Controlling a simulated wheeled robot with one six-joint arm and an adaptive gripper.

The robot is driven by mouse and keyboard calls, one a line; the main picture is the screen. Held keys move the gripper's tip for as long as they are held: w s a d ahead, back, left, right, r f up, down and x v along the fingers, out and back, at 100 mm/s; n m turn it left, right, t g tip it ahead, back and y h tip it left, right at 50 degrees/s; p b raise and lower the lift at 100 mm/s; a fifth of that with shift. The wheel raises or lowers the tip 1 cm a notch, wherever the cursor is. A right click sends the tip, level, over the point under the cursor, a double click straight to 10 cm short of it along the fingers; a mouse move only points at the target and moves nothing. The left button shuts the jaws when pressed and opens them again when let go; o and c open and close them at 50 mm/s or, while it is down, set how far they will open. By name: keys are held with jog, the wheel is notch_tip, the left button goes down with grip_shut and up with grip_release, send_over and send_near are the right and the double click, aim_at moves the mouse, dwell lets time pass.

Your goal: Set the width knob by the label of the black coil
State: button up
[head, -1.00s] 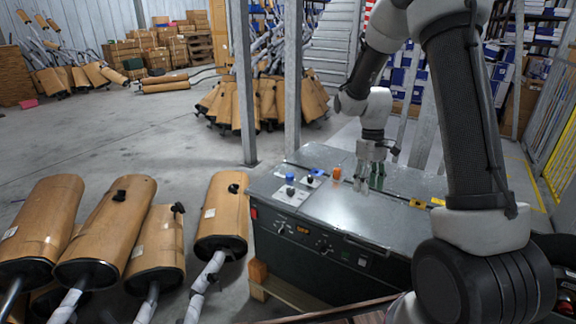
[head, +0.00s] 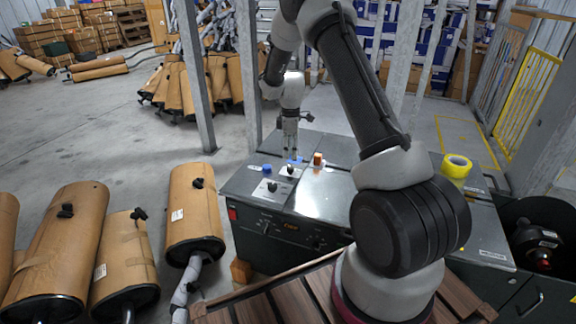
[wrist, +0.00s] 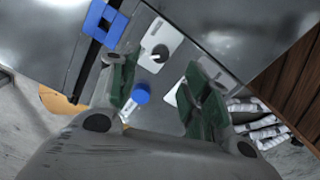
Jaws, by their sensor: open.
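My gripper (head: 291,152) is open and empty above the back edge of the grey machine top (head: 325,185), near the knobs. The wrist view shows its green-padded fingers (wrist: 158,75) apart. Black knobs sit on two pale plates: a nearer plate knob (head: 271,186) and a farther plate knob (head: 291,170). One plate knob (wrist: 161,53) shows between the fingers in the wrist view. I cannot read which knob is for width. A dark round object with a small white label (head: 546,240), possibly the black coil, lies in a black container at the right. Its label is too small to read.
A yellow tape roll (head: 456,167) sits on the right part of the bench. A metal post (head: 192,70) rises behind the machine.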

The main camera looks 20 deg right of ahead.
aim_at(291, 167)
notch_tip(291, 167, down, 8)
jog(key=shift+r, duration=0.15)
dwell(0.3)
jog(key=c, duration=1.1)
